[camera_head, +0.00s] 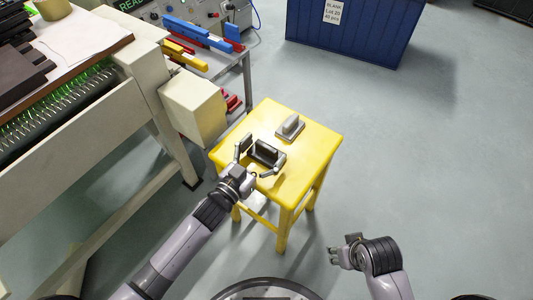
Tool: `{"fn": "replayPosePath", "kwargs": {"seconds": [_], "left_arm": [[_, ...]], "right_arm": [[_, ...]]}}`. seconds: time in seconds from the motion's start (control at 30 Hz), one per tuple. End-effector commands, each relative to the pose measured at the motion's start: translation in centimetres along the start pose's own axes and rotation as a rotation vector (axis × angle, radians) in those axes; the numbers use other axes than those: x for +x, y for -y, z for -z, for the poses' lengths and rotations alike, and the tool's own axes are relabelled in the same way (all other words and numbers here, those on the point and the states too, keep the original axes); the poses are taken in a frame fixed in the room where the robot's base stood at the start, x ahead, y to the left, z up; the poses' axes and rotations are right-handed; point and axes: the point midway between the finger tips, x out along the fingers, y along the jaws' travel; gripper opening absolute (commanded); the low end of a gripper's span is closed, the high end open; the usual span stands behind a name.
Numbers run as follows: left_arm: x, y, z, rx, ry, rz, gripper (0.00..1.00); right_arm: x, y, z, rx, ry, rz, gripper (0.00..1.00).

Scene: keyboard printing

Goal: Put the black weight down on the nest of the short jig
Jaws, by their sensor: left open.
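A black block-like thing (264,151), which looks like the black weight, stands on the yellow stool (316,150). My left gripper (259,157) is open, with one finger on each side of it. I cannot tell whether the fingers touch it, or whether it rests on a jig under it. A grey piece with a raised light block on a flat base (291,128) lies behind it on the stool. I cannot tell whether this is the short jig. My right gripper (333,257) is low at the right, away from the stool, and its opening is unclear.
A cream machine (194,106) with a green-lit row stands close at the left of the stool. A metal bench with blue bars (198,31) and yellow bars (186,55) is behind it. A blue bin (350,35) stands at the back. The floor at the right is clear.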

Motion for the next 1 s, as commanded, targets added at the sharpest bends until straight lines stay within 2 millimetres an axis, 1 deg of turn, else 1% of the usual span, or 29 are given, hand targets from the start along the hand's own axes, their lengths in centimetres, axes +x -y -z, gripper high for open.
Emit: {"fn": "replayPosePath", "kwargs": {"seconds": [0.17, 1.0], "left_arm": [[0.01, -0.01, 0.0, 0.0, 0.001, 0.0, 0.82], [-0.03, 0.0, 0.0, 0.0, 0.001, 0.0, 0.26]], "right_arm": [[-0.03, -0.01, -0.02, 0.0, 0.001, 0.0, 0.4], [-0.02, -0.02, 0.01, 0.001, 0.0, 0.0, 0.4]]}}
